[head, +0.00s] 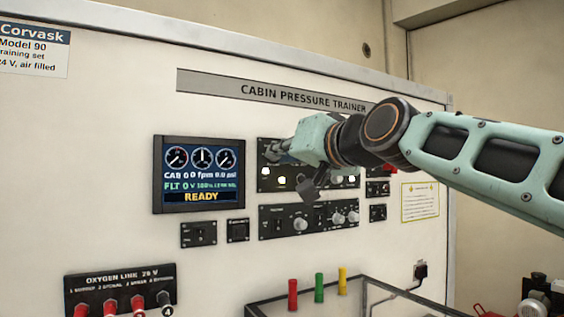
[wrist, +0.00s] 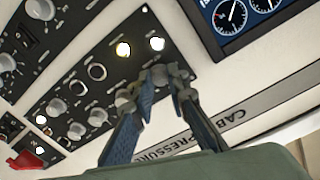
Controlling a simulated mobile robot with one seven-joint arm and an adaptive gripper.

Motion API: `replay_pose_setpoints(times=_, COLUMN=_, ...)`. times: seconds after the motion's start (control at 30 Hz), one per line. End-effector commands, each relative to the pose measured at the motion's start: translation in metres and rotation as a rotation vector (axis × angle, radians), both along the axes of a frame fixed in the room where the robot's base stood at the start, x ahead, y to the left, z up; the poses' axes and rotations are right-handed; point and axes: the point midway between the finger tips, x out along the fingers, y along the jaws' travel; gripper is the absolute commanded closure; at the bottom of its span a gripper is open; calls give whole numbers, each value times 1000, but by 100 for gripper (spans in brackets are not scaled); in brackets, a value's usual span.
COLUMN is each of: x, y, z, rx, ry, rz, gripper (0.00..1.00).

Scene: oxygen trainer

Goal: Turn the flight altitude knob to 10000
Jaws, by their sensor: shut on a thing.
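My gripper (head: 273,150) reaches in from the right to the upper left end of the upper control panel (head: 264,189). In the wrist view my gripper (wrist: 170,76) has its fingertips close together at that panel's end, shut on a knob. The fingers mostly hide the knob, and its label and pointer cannot be read. The display (head: 202,175) reads CAB 0, 0 fpm, 0.0 psi, FLT 0 and a yellow READY.
The lower panel (head: 308,220) with knobs and switches sits just below. A red guarded switch (wrist: 26,160) shows in the wrist view. Red, green and yellow upright pieces (head: 319,288) stand at a clear case below.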

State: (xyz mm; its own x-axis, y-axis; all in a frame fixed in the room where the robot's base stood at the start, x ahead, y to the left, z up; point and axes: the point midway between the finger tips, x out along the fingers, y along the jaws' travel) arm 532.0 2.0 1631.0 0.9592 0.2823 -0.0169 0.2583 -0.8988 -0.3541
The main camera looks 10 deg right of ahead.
Motion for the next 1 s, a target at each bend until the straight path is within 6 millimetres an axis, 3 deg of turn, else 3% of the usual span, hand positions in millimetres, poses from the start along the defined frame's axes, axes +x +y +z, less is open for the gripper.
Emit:
replay_pose_setpoints(times=0.4, x=0, y=0, z=-1, rx=188, ry=63, rz=-1, gripper=100)
replay_pose_setpoints(times=0.97, x=0, y=1, z=-1, rx=216, ry=74, rz=1, gripper=100)
replay_pose_setpoints(times=1.0, x=0, y=1, z=-1, rx=216, ry=74, rz=1, gripper=81)
